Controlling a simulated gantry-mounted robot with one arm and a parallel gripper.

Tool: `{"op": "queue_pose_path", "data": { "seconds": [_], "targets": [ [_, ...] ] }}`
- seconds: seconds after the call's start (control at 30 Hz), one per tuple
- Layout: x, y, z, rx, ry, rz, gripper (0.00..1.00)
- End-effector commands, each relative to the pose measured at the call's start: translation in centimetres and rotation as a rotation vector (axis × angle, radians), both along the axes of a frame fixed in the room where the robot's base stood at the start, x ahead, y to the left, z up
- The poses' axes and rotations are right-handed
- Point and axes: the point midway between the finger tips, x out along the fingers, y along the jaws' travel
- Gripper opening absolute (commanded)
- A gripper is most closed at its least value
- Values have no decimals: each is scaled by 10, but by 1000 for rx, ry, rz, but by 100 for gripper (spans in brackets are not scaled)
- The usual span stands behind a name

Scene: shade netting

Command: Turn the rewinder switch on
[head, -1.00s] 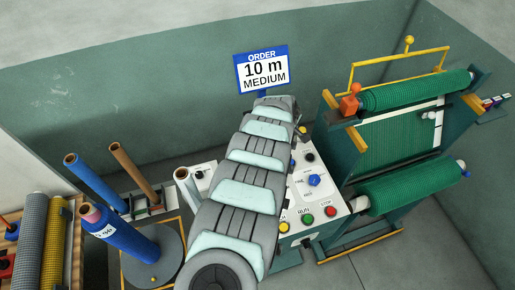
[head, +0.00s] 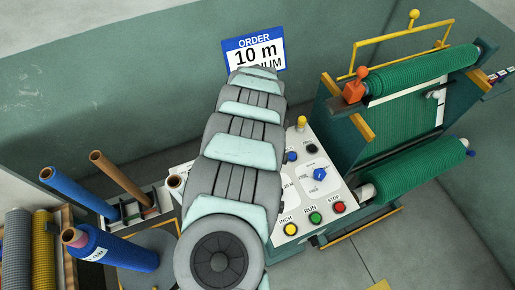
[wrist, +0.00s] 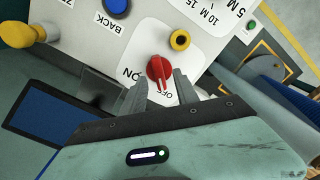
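The red rotary switch (wrist: 159,68) is on the white control panel in the wrist view, between labels reading ON and OFF. Its pointer end faces the OFF label. My gripper (wrist: 159,84) is open, with one grey finger on each side of the switch's near end. I cannot tell whether either finger touches it. In the head view my arm hides the gripper and the red switch. The white control panel (head: 335,190) shows to the right of my arm, with a blue knob and yellow, green and red buttons.
Near the switch in the wrist view are a yellow-ringed button (wrist: 180,40), a blue button (wrist: 117,7) and a yellow knob (wrist: 18,34). The netting machine (head: 400,125) stands right of the panel. Tubes (head: 78,190) stand at left. An order sign (head: 252,52) stands behind my arm.

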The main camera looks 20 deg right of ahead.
Motion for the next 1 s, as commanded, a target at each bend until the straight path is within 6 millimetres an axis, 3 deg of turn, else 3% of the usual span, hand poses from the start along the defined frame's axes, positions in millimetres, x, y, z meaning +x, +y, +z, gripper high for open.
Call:
{"op": "queue_pose_path", "data": {
  "seconds": [0.3, 0.67, 1.0],
  "targets": [
    [-1, -1, -26, -1, 1, -1, 36],
    [1, 0, -28, -1, -2, 0, 36],
    [1, 0, -28, -1, -2, 0, 9]
  ]
}}
